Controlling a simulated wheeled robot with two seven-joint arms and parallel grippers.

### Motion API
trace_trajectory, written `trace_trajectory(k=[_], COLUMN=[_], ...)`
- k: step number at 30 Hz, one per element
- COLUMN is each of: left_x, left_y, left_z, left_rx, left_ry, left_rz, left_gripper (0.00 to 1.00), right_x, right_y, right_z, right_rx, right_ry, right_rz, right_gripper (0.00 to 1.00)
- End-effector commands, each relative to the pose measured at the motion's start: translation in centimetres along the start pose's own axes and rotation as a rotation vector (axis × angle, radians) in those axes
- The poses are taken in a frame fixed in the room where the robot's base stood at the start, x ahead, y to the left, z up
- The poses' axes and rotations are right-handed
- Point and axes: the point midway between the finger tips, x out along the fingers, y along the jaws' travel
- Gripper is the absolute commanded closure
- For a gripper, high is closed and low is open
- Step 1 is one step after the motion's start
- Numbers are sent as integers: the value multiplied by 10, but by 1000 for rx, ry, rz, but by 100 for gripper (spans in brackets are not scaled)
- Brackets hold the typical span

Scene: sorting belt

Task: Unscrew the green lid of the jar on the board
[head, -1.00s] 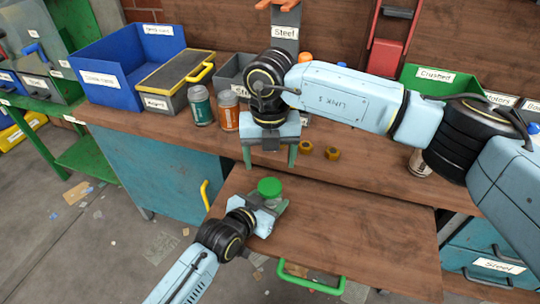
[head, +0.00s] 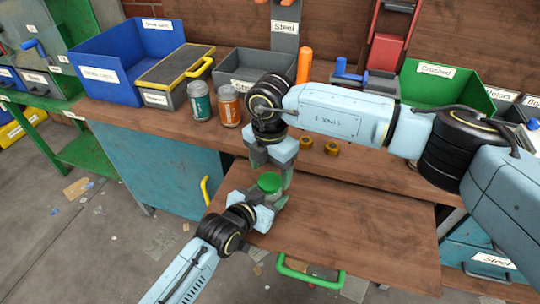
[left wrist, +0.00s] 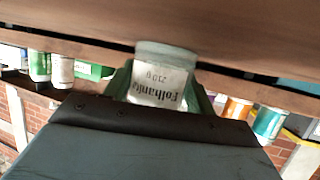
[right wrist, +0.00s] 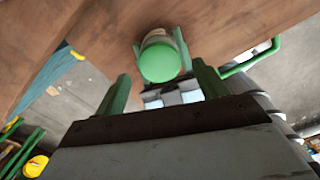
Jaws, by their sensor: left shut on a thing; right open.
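The jar's round green lid (head: 269,183) shows above my left gripper in the head view. The clear jar (left wrist: 160,88), with a white label, is held between the green fingers of my left gripper (left wrist: 160,95), and its base end is near the wooden board (left wrist: 80,22). My right gripper (head: 280,176) is open just above and behind the lid. In the right wrist view the lid (right wrist: 159,62) lies ahead, between and beyond the spread fingers of the right gripper (right wrist: 162,82), with no visible contact. The jar body is mostly hidden in the head view.
A teal can (head: 201,102) and an orange can (head: 229,105) stand on the bench behind. Two brass nuts (head: 319,146) lie right of my right gripper. A blue bin (head: 100,90), a grey bin (head: 240,68) and a green bin (head: 440,88) line the back. The board's right side is clear.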

Motion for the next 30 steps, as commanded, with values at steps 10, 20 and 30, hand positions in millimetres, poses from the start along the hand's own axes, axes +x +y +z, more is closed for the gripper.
trace_trajectory(k=[10,20,30], left_x=[0,0,0], left_y=[0,0,0], left_z=[1,1,1], left_rx=[0,0,0], left_ry=[-2,-2,-2], left_rz=[0,0,0], left_gripper=[100,100,100], right_x=[26,26,26], right_y=[0,0,0], right_z=[0,0,0], right_rx=[-1,-1,-1], right_ry=[-1,-1,-1], right_rz=[1,1,1], right_gripper=[28,43,78])
